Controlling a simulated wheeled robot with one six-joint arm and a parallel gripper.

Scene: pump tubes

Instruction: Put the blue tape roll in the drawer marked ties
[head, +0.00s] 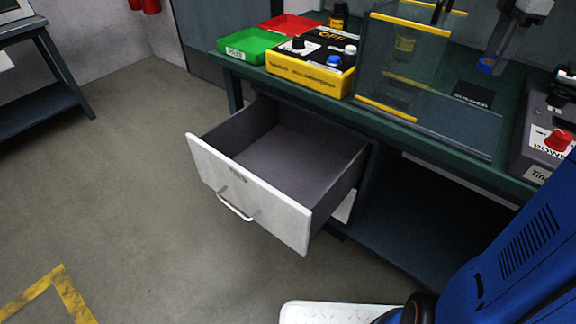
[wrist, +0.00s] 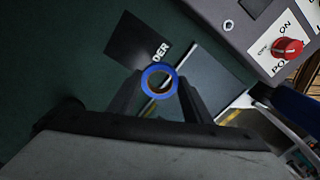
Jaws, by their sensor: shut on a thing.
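The blue tape roll (wrist: 159,67) is a small blue ring between the two dark fingers of my gripper (wrist: 160,82) in the wrist view. My gripper is shut on it. In the head view the roll shows as a small blue patch (head: 486,67) under my gripper (head: 490,58), at the upper right, above the green bench top. A grey drawer with a white front (head: 250,195) stands pulled open below the bench, at the middle. It looks empty. A small label on its front is too blurred to read. The gripper is up and to the right of the drawer, apart from it.
A clear guard panel with yellow edges (head: 405,62) stands on the bench between gripper and drawer. A yellow control box (head: 310,72), green tray (head: 250,46) and red tray (head: 290,26) are at left. A grey box with a red knob (head: 558,140) is at right.

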